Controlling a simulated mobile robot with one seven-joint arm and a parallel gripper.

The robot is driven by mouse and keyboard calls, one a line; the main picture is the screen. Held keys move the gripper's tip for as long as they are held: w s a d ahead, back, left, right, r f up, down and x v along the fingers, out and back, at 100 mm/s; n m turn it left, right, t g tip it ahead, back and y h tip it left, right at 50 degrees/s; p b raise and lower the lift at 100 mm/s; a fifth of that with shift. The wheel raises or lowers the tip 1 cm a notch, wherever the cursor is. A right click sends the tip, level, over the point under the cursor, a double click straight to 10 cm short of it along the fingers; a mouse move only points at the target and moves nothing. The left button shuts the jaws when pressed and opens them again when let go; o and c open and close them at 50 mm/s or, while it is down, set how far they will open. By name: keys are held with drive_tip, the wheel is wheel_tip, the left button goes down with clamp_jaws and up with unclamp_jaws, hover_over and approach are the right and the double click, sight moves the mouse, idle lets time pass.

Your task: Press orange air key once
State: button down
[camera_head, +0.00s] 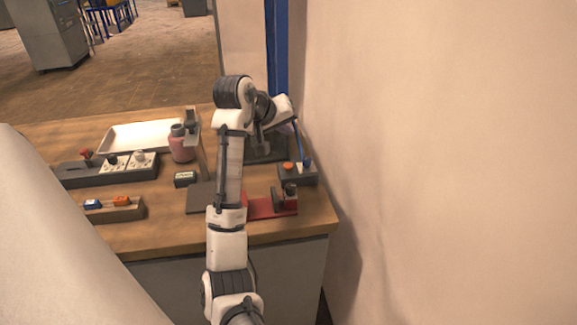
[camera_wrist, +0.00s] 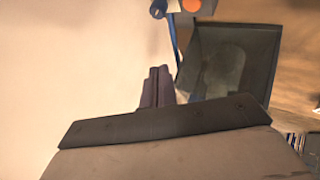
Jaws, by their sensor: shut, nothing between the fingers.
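A round orange button (camera_head: 288,165) sits on top of a grey box (camera_head: 298,177) at the right end of the bench, beside a blue knob (camera_head: 306,163). The orange button (camera_wrist: 191,5) also shows at the top edge of the wrist view, partly cut off. A second orange key (camera_head: 121,200) lies beside a blue key (camera_head: 92,204) on a low holder at the front left. I cannot tell by label which is the air key. My gripper (camera_wrist: 158,72) is shut and empty, apart from the orange button in the wrist view. Its fingertips are not clear in the head view.
A dark open box (camera_wrist: 222,65) lies right of my fingers. A red base (camera_head: 262,208) with a dark fitting stands at the front right. A pink jar (camera_head: 181,147), a white tray (camera_head: 140,136) and a switch strip (camera_head: 105,168) stand left. A wall (camera_head: 430,160) borders the bench's right.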

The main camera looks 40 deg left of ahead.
drive_tip(key=b, duration=0.6)
hover_over(286, 167)
wheel_tip(286, 167, down, 8)
drive_tip(key=shift+r, duration=0.25)
drive_tip(key=shift+f, duration=0.45)
drive_tip(key=shift+f, duration=0.15)
idle(1.0)
drive_tip(key=shift+f, duration=0.3)
drive_tip(key=shift+f, duration=0.5)
idle(0.5)
drive_tip(key=shift+r, duration=0.1)
drive_tip(key=shift+r+p, duration=0.85)
drive_tip(key=shift+p, duration=0.25)
wheel_tip(286, 167, up, 5)
drive_tip(key=p, duration=0.4)
drive_tip(key=shift+p, duration=0.35)
